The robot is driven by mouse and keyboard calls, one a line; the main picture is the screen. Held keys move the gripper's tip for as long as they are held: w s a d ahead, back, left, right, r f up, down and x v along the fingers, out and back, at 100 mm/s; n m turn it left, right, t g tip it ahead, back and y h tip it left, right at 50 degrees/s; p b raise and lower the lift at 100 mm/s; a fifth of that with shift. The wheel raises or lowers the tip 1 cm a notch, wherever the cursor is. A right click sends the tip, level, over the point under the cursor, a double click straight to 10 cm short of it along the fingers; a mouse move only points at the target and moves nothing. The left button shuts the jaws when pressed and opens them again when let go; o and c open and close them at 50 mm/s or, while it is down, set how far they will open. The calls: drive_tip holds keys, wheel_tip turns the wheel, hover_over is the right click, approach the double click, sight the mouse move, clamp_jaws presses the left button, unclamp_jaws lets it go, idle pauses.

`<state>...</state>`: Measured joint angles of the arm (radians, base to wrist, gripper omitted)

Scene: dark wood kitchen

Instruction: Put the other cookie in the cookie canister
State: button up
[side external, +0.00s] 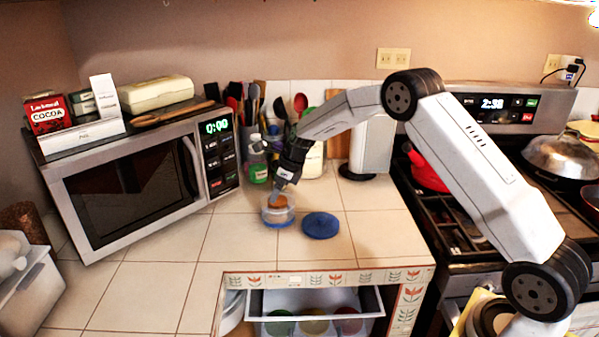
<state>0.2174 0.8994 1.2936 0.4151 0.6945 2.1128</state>
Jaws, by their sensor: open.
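The cookie canister (278,220) is a small clear tub with a blue base, standing on the tiled counter. A brown cookie (277,202) shows at its mouth, just under my gripper; I cannot tell how deep it sits or whether another lies below it. My gripper (279,192) points down over the canister and is open, with its fingertips close to the cookie. A round blue lid (320,225) lies flat on the counter to the right of the canister, apart from it.
A microwave (135,180) stands at the left with boxes on top. Bottles (257,165) and utensils crowd the back wall. An open drawer (315,305) with several coloured bowls juts out below the counter. The stove (450,210) is at the right. The counter front is clear.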

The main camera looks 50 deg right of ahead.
drive_tip(key=v, duration=0.7)
drive_tip(key=shift+r, duration=0.2)
drive_tip(key=shift+s, duration=0.15)
idle(0.6)
drive_tip(key=s+a+f+n, duration=0.1)
drive_tip(key=s+a+n, duration=0.2)
drive_tip(key=s+n, duration=0.7)
drive_tip(key=s+a+f+n+g+h, duration=0.1)
drive_tip(key=s+a+n, duration=0.2)
drive_tip(key=s+n, duration=0.7)
drive_tip(key=s+a+f+n+h, duration=0.1)
drive_tip(key=s+a+n, duration=0.3)
drive_tip(key=s+n, duration=0.6)
